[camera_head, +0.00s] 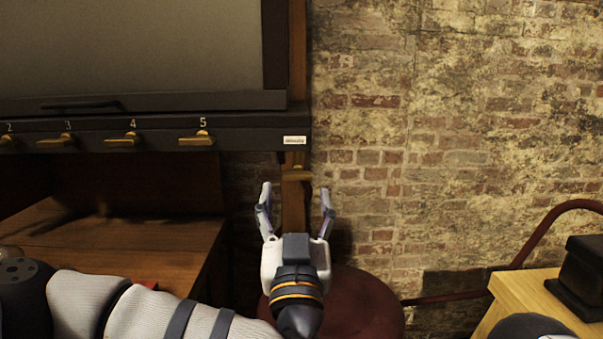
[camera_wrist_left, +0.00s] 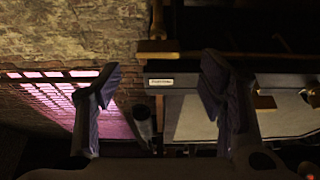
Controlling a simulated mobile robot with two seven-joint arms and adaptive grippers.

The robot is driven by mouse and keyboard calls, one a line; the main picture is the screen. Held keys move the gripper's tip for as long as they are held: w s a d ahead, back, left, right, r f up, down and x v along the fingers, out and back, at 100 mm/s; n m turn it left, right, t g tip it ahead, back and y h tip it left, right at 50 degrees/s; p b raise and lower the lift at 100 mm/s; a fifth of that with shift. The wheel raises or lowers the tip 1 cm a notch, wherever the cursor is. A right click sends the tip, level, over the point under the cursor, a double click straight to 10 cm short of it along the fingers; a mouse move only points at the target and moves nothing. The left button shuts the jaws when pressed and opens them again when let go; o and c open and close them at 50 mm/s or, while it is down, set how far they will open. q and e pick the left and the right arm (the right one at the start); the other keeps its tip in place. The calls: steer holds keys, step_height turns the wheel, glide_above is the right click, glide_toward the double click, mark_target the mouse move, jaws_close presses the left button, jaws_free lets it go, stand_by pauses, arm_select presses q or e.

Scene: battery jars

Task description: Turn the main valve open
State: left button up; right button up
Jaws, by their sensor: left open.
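The label's writing is too small to read. My left gripper (camera_head: 296,190) is open and empty, its fingers pointing up toward the lever and spread to either side of the post in the head view. In the left wrist view, the lever (camera_wrist_left: 157,47) shows beyond the gap of the left gripper (camera_wrist_left: 160,72), apart from both fingers. My right gripper is not in view.
Several numbered brass levers (camera_head: 197,139) line the dark panel's lower edge at left. A wooden desk (camera_head: 120,250) stands below it. A dark red round stool (camera_head: 365,305) is beneath my left gripper. A light wooden table (camera_head: 515,300) with a black box (camera_head: 585,265) is at right, before a brick wall.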

mark_target(297, 178)
arm_select(q)
steer(key=x, duration=0.7)
steer(key=shift+w+d+f, duration=0.1)
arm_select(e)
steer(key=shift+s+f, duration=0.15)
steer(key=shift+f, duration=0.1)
arm_select(q)
steer(key=shift+c, duration=0.5)
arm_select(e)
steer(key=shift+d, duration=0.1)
